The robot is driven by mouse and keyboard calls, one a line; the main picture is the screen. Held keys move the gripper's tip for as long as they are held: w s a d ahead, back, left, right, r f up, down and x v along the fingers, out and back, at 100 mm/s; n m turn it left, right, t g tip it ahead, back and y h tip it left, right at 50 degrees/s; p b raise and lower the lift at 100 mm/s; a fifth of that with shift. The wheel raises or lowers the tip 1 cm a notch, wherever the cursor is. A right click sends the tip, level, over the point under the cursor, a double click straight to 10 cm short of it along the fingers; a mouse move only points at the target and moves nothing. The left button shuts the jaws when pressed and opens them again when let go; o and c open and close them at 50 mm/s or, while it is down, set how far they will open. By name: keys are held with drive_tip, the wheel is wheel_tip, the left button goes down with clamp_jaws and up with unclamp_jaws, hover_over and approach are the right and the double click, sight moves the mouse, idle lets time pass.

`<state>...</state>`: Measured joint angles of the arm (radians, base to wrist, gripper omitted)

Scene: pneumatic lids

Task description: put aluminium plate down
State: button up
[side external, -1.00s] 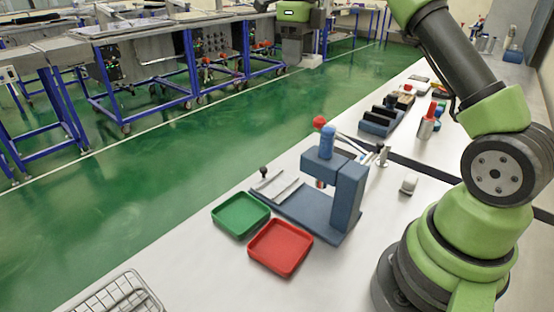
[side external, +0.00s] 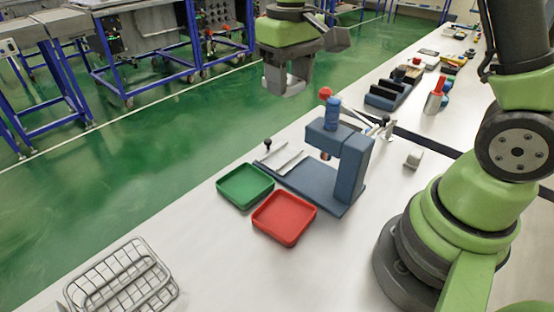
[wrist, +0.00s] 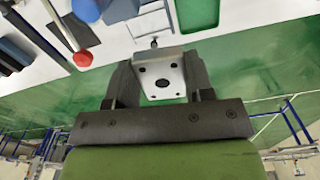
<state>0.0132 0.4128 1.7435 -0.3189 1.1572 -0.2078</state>
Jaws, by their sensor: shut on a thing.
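My gripper (side external: 285,82) hangs raised, pointing down, at the upper middle of the side view, seen against the green floor behind the bench's far edge. It is shut on the aluminium plate (wrist: 152,74), a pale squarish block with several holes and a larger dark one. The plate sits between both dark fingers in the wrist view. A pale bit of the plate (side external: 293,83) shows between the fingers in the side view. The plate touches nothing but the gripper.
A blue press (side external: 352,172) with a red knob (side external: 326,93) stands on the white bench. Before it lie an empty green tray (side external: 245,186) and an empty red tray (side external: 284,218). A wire basket (side external: 122,280) is front left. Dark holders (side external: 387,95) stand further back.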

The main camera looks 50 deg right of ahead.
sight(289, 82)
drive_tip(key=shift+s+a+f+n, duration=0.1)
drive_tip(key=shift+s+a+n, duration=0.15)
drive_tip(key=shift+n, duration=0.25)
drive_tip(key=shift+r, duration=0.2)
wheel_tip(289, 82, up, 4)
drive_tip(key=shift+r, duration=0.2)
drive_tip(key=w+d+n, duration=0.2)
drive_tip(key=d+n, duration=1.6)
drive_tip(key=d, duration=0.9)
wheel_tip(289, 82, down, 26)
drive_tip(key=shift+w+a+r, duration=0.1)
